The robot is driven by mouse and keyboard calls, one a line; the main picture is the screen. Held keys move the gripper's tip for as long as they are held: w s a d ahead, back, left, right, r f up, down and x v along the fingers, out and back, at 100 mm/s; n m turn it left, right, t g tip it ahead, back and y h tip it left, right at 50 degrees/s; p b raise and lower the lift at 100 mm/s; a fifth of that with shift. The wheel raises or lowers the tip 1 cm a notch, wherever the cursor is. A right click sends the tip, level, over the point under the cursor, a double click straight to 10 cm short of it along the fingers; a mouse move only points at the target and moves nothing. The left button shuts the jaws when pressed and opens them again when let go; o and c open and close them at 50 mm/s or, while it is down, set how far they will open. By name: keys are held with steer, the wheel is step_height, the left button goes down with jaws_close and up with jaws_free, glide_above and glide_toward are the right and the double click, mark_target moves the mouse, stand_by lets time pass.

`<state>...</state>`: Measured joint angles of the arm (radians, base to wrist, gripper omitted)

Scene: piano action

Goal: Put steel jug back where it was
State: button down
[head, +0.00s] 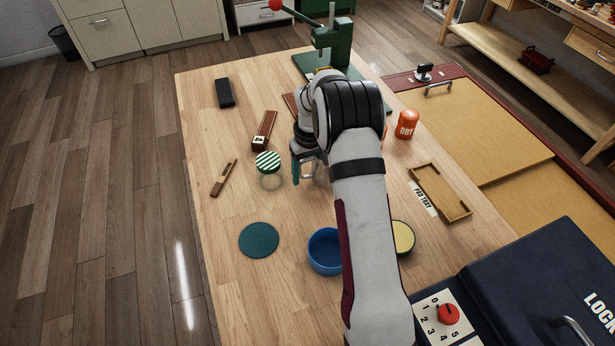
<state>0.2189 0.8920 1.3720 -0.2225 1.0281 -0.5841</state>
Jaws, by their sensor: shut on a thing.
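My gripper (308,170) is over the middle of the wooden table, pointing down, to the right of a glass jar with a green-and-white striped lid (268,163). It is shut on a shiny grey thing that looks like the steel jug (309,168). Only a small part of it shows between the fingers; my wrist and forearm hide the rest. I cannot tell whether it touches the table. A round teal mat (259,240) lies bare on the table, nearer the camera and to the left.
A blue bowl (324,251) and a yellow-topped round thing (403,237) stand near my forearm. An orange canister (407,124) and a wooden pad tray (441,192) are on the right. A green press (332,45) stands at the back. The table's left front is clear.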

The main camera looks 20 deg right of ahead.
steer(key=shift+f, duration=1)
steer(key=shift+c, duration=0.6)
jaws_free()
steer(key=shift+f, duration=0.15)
step_height(320, 180, up, 12)
steer(key=s+a+r+m, duration=0.2)
steer(key=s+a+r, duration=0.4)
steer(key=s+r, duration=0.4)
steer(key=s+a+f+m, duration=0.1)
steer(key=s+a+m, duration=0.1)
steer(key=s, duration=1)
steer(key=s+a+f+m+y, duration=0.1)
steer(key=s+a, duration=0.4)
steer(key=s, duration=0.8)
steer(key=shift+f+m, duration=0.15)
steer(key=shift+m, duration=0.45)
